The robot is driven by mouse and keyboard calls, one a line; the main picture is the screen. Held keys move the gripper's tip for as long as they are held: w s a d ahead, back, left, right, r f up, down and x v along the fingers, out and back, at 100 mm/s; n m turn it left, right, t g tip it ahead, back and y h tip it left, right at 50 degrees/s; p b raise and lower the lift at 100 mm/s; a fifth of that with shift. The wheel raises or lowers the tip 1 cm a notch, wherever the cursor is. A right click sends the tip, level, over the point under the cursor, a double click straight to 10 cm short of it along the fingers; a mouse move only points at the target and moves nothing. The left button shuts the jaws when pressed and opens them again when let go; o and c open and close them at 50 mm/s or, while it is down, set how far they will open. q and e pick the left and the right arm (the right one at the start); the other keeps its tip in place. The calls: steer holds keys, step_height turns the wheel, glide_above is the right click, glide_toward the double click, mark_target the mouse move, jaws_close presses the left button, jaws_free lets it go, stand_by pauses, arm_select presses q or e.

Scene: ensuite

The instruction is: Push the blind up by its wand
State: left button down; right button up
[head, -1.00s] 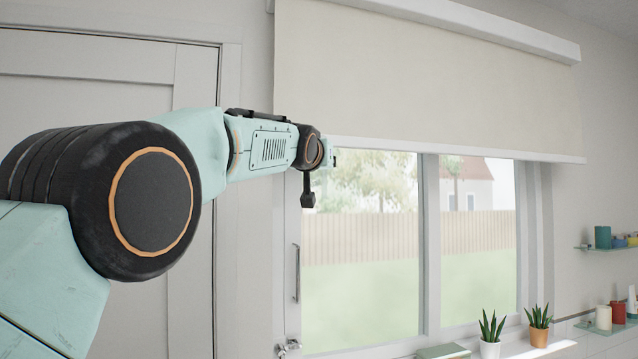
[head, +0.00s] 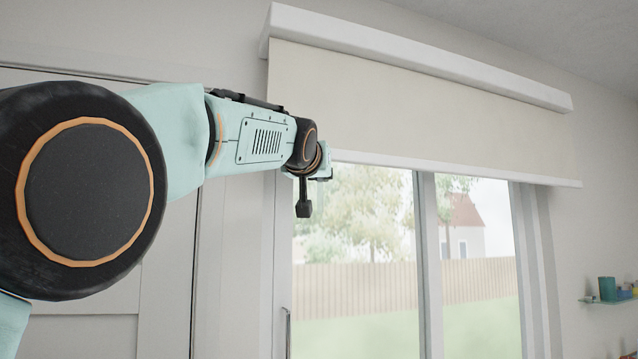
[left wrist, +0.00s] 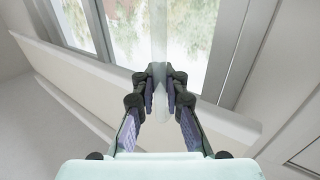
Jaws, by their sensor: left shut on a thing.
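The beige blind (head: 420,110) hangs from a white headbox and covers the upper part of the window. Its pale bottom bar (head: 460,172) is level with the end of my left arm in the head view, and shows as a diagonal white strip (left wrist: 75,75) in the left wrist view. My left gripper (left wrist: 161,80) is shut on the pale, see-through wand (left wrist: 159,40), which runs between its fingertips. In the head view the left gripper (head: 325,175) is mostly hidden behind my wrist, at the bar's left end. My right gripper is out of view.
The white headbox (head: 420,60) runs along the wall above the blind. A pale door (head: 110,240) stands left of the window, behind my arm. A small shelf (head: 610,300) with small containers is at the right. The space before the lower window is clear.

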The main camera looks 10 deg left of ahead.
arm_select(q)
steer(key=shift+r, duration=0.2)
stand_by(0.3)
steer(key=c, duration=1.9)
jaws_free()
steer(key=o, duration=0.5)
steer(key=shift+s, duration=0.35)
steer(key=shift+w+f, duration=0.1)
steer(key=shift+w, duration=0.25)
steer(key=shift+f, duration=0.15)
